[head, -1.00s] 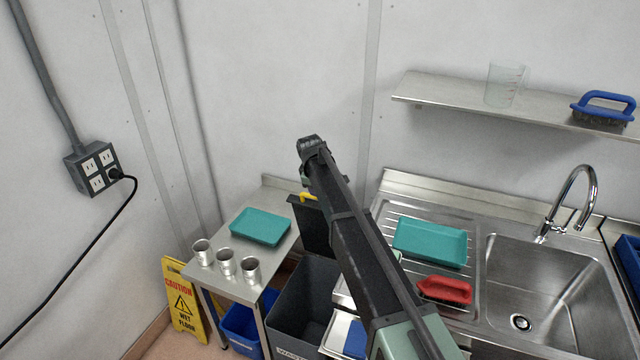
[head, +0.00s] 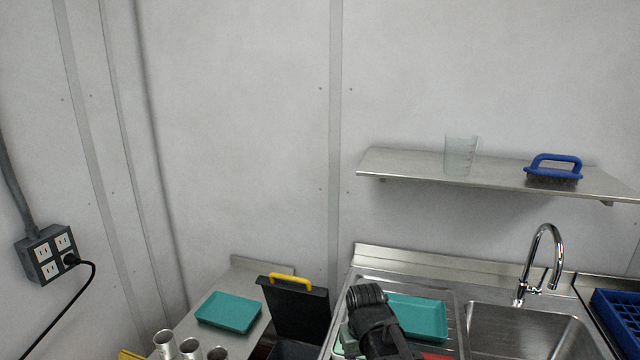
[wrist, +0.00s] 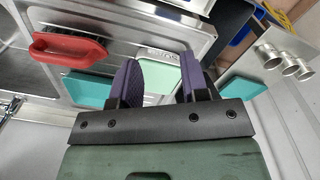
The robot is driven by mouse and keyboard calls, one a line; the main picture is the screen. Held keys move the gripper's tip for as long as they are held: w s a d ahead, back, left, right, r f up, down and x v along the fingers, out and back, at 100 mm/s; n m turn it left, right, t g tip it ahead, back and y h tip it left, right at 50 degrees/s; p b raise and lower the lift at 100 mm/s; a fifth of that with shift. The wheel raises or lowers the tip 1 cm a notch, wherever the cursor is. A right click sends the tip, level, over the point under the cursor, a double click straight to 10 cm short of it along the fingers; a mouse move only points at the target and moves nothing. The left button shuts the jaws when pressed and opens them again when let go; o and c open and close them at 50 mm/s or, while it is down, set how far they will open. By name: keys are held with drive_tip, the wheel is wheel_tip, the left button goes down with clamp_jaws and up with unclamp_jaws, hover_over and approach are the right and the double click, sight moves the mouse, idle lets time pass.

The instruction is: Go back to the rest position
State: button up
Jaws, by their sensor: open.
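My gripper (wrist: 160,82) shows in the wrist view with its two purple-padded fingers spread apart. No held object is visible between them; a pale green item (wrist: 158,55) shows behind the gap. In the head view my dark arm rises from the bottom edge in front of the drainboard, and the fingers cannot be made out. A teal tray (head: 420,315) lies on the drainboard, partly behind my arm. It also shows in the wrist view (wrist: 88,90).
A red-handled tool (wrist: 70,48) lies by the sink (head: 530,330). A shelf (head: 400,165) holds a clear beaker (head: 460,155) and a blue brush (head: 553,168). Left are a second teal tray (head: 229,312), metal cups (head: 166,344) and a raised black lid (head: 296,312). A power box (head: 47,254) is on the wall.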

drive_tip(key=s+d+f+m+b, duration=0.2)
drive_tip(key=s+d+f, duration=0.2)
drive_tip(key=s+d, duration=0.3)
drive_tip(key=shift+s+d+f+b, duration=0.15)
drive_tip(key=shift+s+d+b, duration=0.25)
drive_tip(key=shift+s, duration=0.6)
